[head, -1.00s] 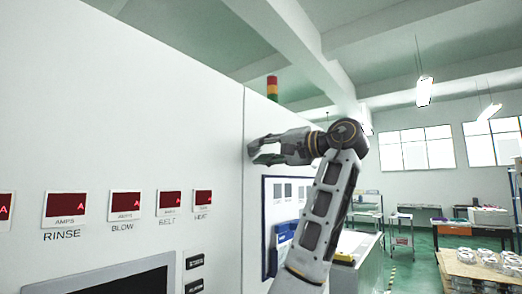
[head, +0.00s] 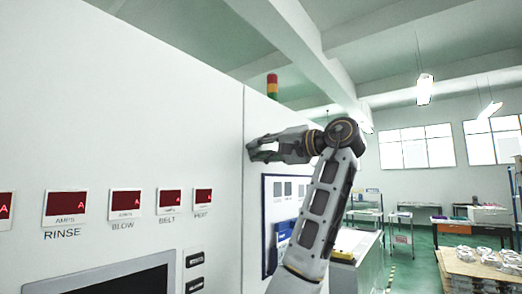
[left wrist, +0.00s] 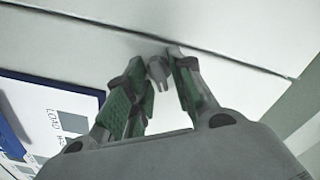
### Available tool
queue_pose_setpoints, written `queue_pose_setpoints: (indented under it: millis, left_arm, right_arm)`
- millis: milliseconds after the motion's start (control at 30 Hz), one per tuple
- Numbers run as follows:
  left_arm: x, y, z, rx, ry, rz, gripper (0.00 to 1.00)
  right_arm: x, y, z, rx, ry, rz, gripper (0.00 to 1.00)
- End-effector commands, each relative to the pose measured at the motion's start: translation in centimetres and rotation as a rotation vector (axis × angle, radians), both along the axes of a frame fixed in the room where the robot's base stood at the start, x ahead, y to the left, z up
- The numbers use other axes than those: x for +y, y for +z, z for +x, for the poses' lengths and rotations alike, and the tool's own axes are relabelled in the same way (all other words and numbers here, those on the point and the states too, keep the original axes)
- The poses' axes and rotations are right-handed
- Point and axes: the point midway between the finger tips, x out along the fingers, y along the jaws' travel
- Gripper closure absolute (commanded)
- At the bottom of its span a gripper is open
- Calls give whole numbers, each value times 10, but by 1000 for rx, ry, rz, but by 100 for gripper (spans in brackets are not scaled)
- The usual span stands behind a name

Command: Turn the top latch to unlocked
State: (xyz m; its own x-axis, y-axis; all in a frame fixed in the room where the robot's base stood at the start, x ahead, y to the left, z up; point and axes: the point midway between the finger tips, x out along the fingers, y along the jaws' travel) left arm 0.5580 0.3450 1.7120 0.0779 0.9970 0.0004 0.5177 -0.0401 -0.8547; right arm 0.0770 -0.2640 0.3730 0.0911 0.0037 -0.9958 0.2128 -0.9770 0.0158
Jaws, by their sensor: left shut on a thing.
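The top latch (left wrist: 158,72) is a small grey piece on the white cabinet, close to the dark panel seam in the left wrist view. My left gripper (head: 254,149) reaches the cabinet face near the vertical seam in the head view. In the left wrist view its green-padded fingers (left wrist: 155,64) stand on either side of the latch and are shut on it. In the head view the gripper hides the latch. I cannot tell the latch's locked or unlocked marking. My right gripper is in neither view.
A blue-edged board (head: 268,228) is on the cabinet below the gripper. Red displays (head: 126,203) line the front panel at left. A signal light (head: 272,87) stands above the cabinet. Tables with castings (head: 480,262) are at the far right.

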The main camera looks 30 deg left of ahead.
Motion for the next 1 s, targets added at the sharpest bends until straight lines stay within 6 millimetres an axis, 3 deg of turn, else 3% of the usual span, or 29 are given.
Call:
queue_pose_setpoints:
  millis: [367, 1000]
  left_arm:
    - [0, 0, 0, -157, -1, -14, 100]
    - [0, 1, -1, -646, 0, -53, 100]
  right_arm:
    - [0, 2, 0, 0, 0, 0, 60]
    - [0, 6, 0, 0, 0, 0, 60]
